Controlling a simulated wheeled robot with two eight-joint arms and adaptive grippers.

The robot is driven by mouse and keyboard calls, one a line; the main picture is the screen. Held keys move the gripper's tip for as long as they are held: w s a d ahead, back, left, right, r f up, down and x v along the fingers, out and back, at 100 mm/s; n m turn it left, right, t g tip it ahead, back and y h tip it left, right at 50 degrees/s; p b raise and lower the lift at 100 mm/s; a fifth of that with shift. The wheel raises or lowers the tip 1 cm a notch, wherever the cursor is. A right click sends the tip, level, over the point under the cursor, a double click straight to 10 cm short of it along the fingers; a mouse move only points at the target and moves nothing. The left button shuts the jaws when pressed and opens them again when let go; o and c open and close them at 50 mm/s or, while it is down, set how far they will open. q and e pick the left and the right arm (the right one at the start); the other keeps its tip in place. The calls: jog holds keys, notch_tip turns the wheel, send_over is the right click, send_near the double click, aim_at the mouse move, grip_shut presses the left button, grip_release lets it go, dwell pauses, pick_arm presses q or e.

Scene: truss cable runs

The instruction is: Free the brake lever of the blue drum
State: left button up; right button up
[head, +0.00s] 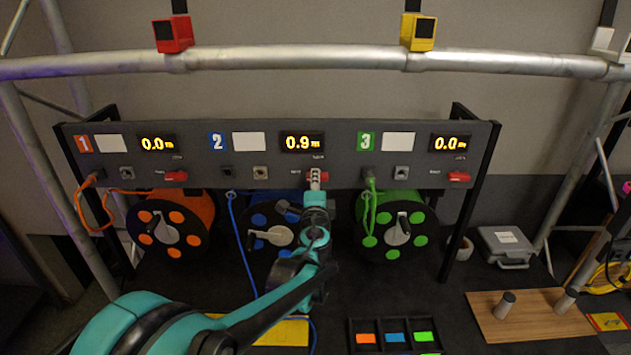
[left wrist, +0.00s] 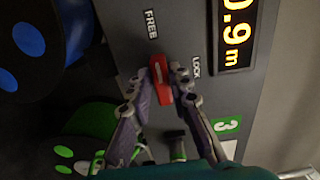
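The blue drum (head: 262,218) hangs under the panel section marked 2, partly hidden by my left arm; part of it also shows in the left wrist view (left wrist: 28,40). Its red brake lever (left wrist: 160,82) sits on the panel between the FREE mark (left wrist: 150,23) and the LOCK mark (left wrist: 196,66). It lies lengthwise along the panel, its upper end in the wrist picture toward FREE. My left gripper (head: 315,180) is at the lever, with one finger on each side, closed against it as far as I see; the wrist view shows its fingertips (left wrist: 162,77). My right gripper is not in view.
The orange drum (head: 180,213) and green drum (head: 412,222) flank the blue one, with their own red levers (head: 176,176) (head: 459,176) above. A blue cable (head: 239,245) hangs nearby. A metal truss tube (head: 300,59) crosses above. The display (head: 301,143) reads 0.9.

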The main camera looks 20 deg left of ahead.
pick_arm(q)
jog(key=shift+o, duration=1)
jog(key=v, duration=1.2)
jog(key=s+a+f+n+g+b, duration=0.3)
jog(key=s+f+n, duration=0.2)
jog(key=s+f, duration=0.25)
jog(key=s+a+f+n+g+b, duration=0.4)
jog(key=s+f+n, duration=0.15)
jog(key=f, duration=0.25)
jog(key=s+d+f+n+g+h+b, duration=0.3)
jog(key=s+d+f, duration=0.4)
jog(key=s+f, duration=0.4)
jog(key=shift+d+n+h, duration=0.2)
jog(key=shift+n+h, duration=0.35)
jog(key=shift+h, duration=0.45)
